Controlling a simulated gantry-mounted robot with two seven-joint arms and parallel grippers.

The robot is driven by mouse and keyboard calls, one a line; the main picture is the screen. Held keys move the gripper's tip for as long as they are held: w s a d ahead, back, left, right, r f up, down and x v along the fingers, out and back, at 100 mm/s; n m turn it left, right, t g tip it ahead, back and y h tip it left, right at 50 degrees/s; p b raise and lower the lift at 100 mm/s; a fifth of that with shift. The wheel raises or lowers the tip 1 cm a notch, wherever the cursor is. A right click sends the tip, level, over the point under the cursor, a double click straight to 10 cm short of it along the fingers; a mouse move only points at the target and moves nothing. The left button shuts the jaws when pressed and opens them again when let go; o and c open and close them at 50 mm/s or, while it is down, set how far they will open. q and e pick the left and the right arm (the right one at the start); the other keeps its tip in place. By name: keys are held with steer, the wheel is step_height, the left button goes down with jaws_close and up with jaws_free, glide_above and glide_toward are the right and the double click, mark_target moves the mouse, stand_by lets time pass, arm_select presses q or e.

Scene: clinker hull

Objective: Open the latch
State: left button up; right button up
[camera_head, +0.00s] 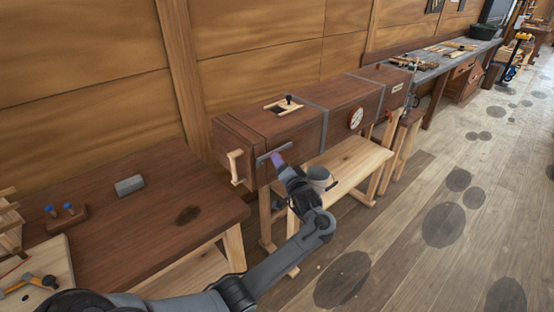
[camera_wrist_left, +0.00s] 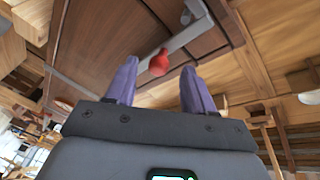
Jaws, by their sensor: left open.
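A grey metal latch bar (camera_head: 266,154) lies across the front side of a long dark wooden box, near its left end. In the left wrist view the grey bar (camera_wrist_left: 190,36) runs diagonally over brown wood, with a red knob (camera_wrist_left: 158,62) by it. My left gripper (camera_head: 278,160) is at the right part of the latch, hiding some of it and the knob in the head view. Its purple fingers (camera_wrist_left: 160,80) are open, with the red knob showing in the gap just beyond the tips. I cannot tell whether they touch. My right gripper is not in view.
The wooden box (camera_head: 345,97) has a pale handle (camera_head: 236,167) on its left end and a round dial (camera_head: 356,118). A grey bucket (camera_head: 319,179) stands on a pale bench (camera_head: 350,160) below. A brown worktable (camera_head: 150,205) is at left. Floor at right is open.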

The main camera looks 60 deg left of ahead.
arm_select(q)
steer(key=shift+w+a, duration=0.2)
steer(key=shift+a, duration=0.9)
steer(key=shift+w+a, duration=0.2)
steer(key=shift+a, duration=0.85)
steer(key=shift+c, duration=0.3)
steer(key=shift+f, duration=0.15)
jaws_close()
